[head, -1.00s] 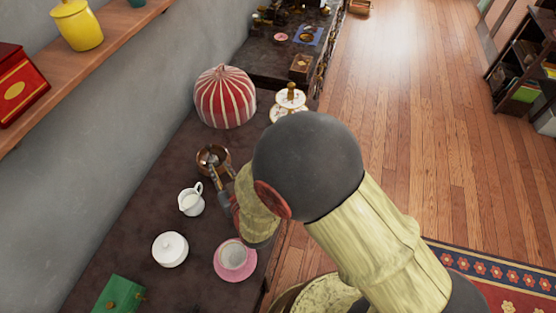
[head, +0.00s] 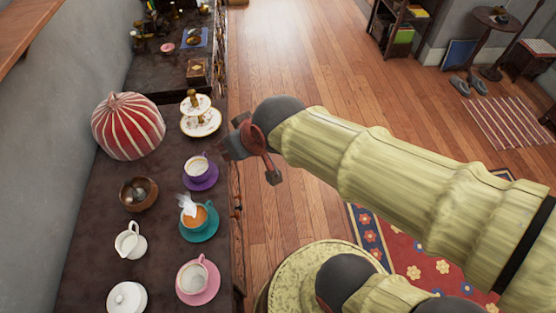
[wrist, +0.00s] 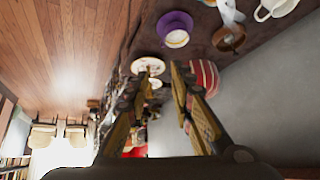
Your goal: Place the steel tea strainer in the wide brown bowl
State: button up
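The wide brown bowl (head: 138,195) stands on the dark counter, left of the cups in the head view. It also shows at the top right of the wrist view (wrist: 230,44). A small grey metal thing, which looks like the steel tea strainer (head: 139,193), lies inside the bowl. Its details are too small to make out. My gripper (head: 240,146) is up and to the right of the bowl, apart from it, near the counter's right edge. In the wrist view its fingers (wrist: 158,72) are spread with nothing held between them.
A red striped dome (head: 128,126) and a tiered stand (head: 200,115) are behind the bowl. Purple (head: 199,172), teal (head: 196,216) and pink (head: 197,279) cups on saucers line the right edge; the teal one steams. A white creamer (head: 130,240) and lidded pot (head: 126,298) are in front.

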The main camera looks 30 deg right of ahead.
jog(key=s+d+r, duration=0.1)
jog(key=s+d, duration=0.2)
jog(key=s, duration=0.2)
jog(key=s+d+r+m+g+h, duration=0.1)
jog(key=s+d, duration=0.2)
jog(key=s, duration=0.2)
jog(key=shift+s+g, duration=0.25)
jog(key=shift+g, duration=0.05)
jog(key=shift+r, duration=0.1)
dwell(0.3)
